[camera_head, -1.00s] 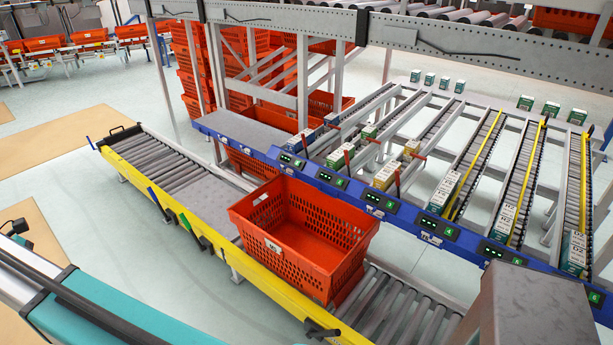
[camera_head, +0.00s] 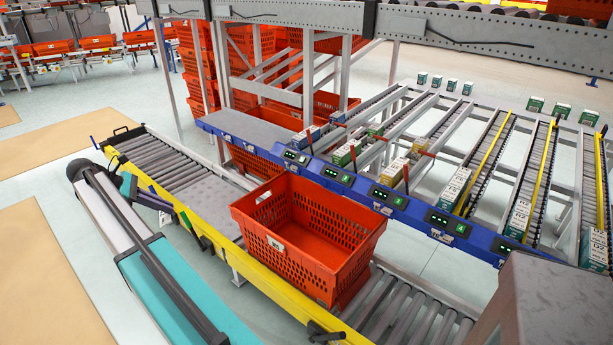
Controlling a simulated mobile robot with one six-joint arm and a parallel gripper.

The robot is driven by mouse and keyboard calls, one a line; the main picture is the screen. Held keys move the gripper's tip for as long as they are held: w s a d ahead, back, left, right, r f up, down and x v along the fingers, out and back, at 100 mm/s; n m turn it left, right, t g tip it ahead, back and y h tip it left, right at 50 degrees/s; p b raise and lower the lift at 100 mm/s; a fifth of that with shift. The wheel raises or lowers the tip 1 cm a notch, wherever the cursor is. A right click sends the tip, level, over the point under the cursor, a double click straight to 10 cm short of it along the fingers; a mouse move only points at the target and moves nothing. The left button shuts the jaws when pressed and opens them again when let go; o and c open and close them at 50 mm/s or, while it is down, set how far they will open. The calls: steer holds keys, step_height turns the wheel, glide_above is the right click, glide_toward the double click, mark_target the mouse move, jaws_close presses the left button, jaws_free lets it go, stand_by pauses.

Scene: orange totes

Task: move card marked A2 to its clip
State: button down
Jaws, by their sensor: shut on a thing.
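My arm reaches up from the bottom left, and my gripper (camera_head: 143,195) is at its far end, beside the yellow side rail of the roller conveyor. It is shut on a small pale card (camera_head: 154,202), seen almost edge-on. Its marking cannot be read. Coloured holders, one green (camera_head: 186,222) and one dark (camera_head: 207,243), stand along the yellow rail to the right of my gripper. I cannot tell from here which clip belongs to A2.
An orange tote (camera_head: 300,245) with a white label stands on the conveyor. Behind it, a blue rail (camera_head: 405,208) with lit green displays fronts several sloping lanes of small boxes. Stacked orange totes (camera_head: 195,85) stand at the back. Open floor (camera_head: 40,275) lies at the left.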

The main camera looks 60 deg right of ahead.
steer(key=s+d+f+n+h+b, duration=0.1)
steer(key=s+d+h+b, duration=0.3)
steer(key=d, duration=0.8)
steer(key=s+d+f+n+h+b, duration=0.1)
steer(key=s+d+n+h+b, duration=0.15)
steer(key=s+d, duration=0.65)
steer(key=s+d+f+n+h+b, duration=0.1)
steer(key=s+d+h+b, duration=0.25)
steer(key=d, duration=1.15)
steer(key=s+d+f+h+b, duration=0.2)
steer(key=s+d+f+b, duration=0.1)
steer(key=s+d, duration=0.5)
steer(key=s+d+f+n+h+b, duration=0.1)
steer(key=s+d+f+h+b, duration=0.2)
steer(key=s+d, duration=0.6)
steer(key=d+f+b, duration=0.1)
steer(key=d+b, duration=0.1)
steer(key=d, duration=0.1)
steer(key=shift+f+t+b, duration=0.15)
steer(key=shift+t+b, duration=0.25)
steer(key=shift+f, duration=0.2)
steer(key=shift+f+b, duration=0.9)
steer(key=shift+f, duration=1.05)
steer(key=shift+a+f, duration=0.1)
steer(key=shift+f, duration=0.25)
